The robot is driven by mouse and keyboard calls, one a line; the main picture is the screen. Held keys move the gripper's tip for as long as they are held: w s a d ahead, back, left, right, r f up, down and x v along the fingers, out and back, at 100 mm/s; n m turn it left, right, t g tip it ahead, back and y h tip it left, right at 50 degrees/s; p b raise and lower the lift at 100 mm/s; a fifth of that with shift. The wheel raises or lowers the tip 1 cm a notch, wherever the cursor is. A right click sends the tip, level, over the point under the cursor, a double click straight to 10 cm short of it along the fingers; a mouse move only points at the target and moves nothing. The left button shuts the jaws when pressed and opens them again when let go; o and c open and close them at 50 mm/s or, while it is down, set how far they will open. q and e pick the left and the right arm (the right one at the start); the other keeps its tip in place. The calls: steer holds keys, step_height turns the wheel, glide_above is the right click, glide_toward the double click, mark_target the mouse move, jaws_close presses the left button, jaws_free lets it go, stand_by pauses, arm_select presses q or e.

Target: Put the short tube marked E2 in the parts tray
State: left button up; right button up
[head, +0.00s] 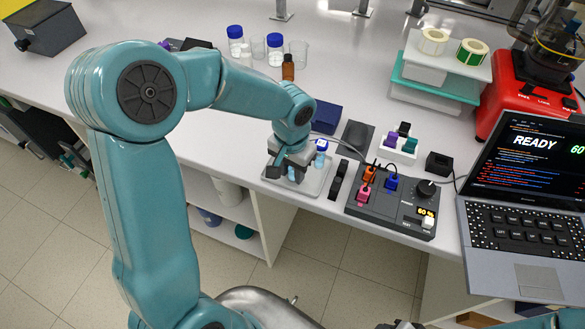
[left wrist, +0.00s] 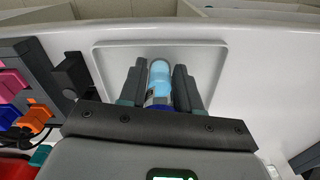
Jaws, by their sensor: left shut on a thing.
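My left gripper (head: 290,172) is over the parts tray (head: 313,188), a shallow pale tray near the bench's front edge. It is shut on a short tube (left wrist: 159,78) with light blue contents and a dark blue band near the palm. In the left wrist view the tube sits between the two fingers, with the tray (left wrist: 103,62) behind it. Whether the tube touches the tray floor I cannot tell. Its marking is not readable. A blue-capped piece (head: 321,147) shows just beyond the gripper in the head view.
A control box (head: 393,208) with coloured plugs stands right of the tray, dark blocks (head: 338,180) between. A laptop (head: 515,220) is farther right. Bottles, including a brown one (head: 288,68), stand at the back. A dark blue box (head: 326,117) is behind the tray.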

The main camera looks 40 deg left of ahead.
arm_select(q)
steer(key=shift+f, duration=0.15)
steer(key=o, duration=1)
step_height(320, 180, up, 12)
steer(key=shift+s+r, duration=0.15)
steer(key=shift+r, duration=0.1)
steer(key=shift+f, duration=0.1)
steer(key=shift+s, duration=0.1)
